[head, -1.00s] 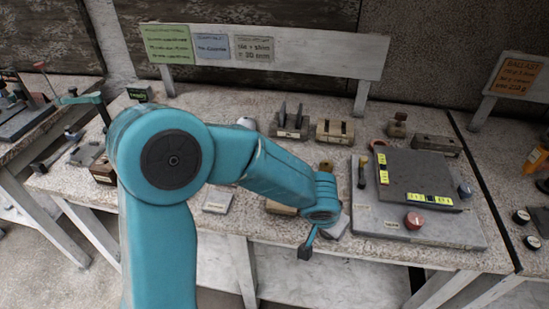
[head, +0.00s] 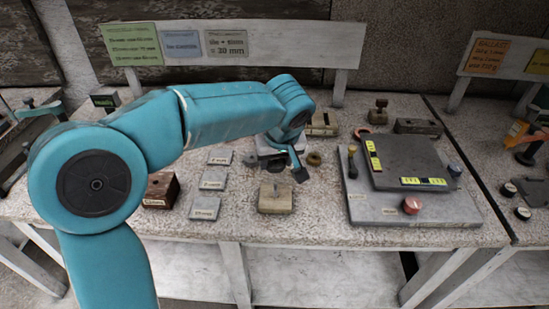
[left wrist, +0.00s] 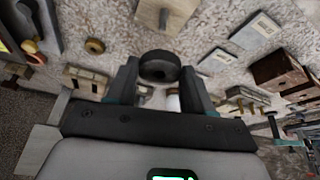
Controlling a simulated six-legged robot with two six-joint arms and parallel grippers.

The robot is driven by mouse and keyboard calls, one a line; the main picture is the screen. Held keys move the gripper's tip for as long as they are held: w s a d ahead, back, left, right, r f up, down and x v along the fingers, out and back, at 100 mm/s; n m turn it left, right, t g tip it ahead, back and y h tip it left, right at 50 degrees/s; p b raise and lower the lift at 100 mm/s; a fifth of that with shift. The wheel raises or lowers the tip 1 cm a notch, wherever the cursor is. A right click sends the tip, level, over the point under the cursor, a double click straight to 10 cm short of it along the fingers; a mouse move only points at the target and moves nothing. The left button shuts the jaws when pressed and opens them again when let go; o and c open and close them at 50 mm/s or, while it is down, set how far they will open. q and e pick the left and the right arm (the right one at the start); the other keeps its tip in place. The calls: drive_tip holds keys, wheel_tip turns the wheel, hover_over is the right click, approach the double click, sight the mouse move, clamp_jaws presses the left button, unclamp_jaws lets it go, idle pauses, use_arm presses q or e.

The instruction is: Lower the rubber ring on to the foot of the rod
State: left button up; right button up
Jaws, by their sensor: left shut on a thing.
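My left gripper (head: 298,168) is beyond and slightly right of a pale wooden block (head: 276,205) in the head view, with a short thin rod (head: 275,186) standing on the block. In the left wrist view my gripper (left wrist: 160,78) is shut on the dark rubber ring (left wrist: 159,65), which sits between the fingertips. The ring is apart from the rod. The block (left wrist: 178,8) shows at the top of the left wrist view, partly cut off. The rod's foot is hard to make out. My right gripper is not in view.
Flat labelled plates (head: 205,208) and a dark brown block (head: 161,190) are to the left. A grey board (head: 365,209) with a red knob (head: 412,205) is to the right. Bare table lies around the block.

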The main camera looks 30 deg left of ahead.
use_arm(q)
drive_tip(key=b, duration=0.5)
hover_over(276, 192)
drive_tip(key=shift+s+d+f, duration=0.15)
drive_tip(key=shift+f, duration=1.1)
drive_tip(key=shift+s+d+f, duration=0.1)
drive_tip(key=shift+d+f, duration=0.05)
drive_tip(key=shift+f, duration=1.1)
drive_tip(key=shift+b, duration=0.3)
drive_tip(key=shift+f+b, duration=0.3)
drive_tip(key=shift+f, duration=0.1)
drive_tip(key=shift+f+b, duration=2.35)
drive_tip(key=shift+f, duration=0.15)
drive_tip(key=o, duration=1.1)
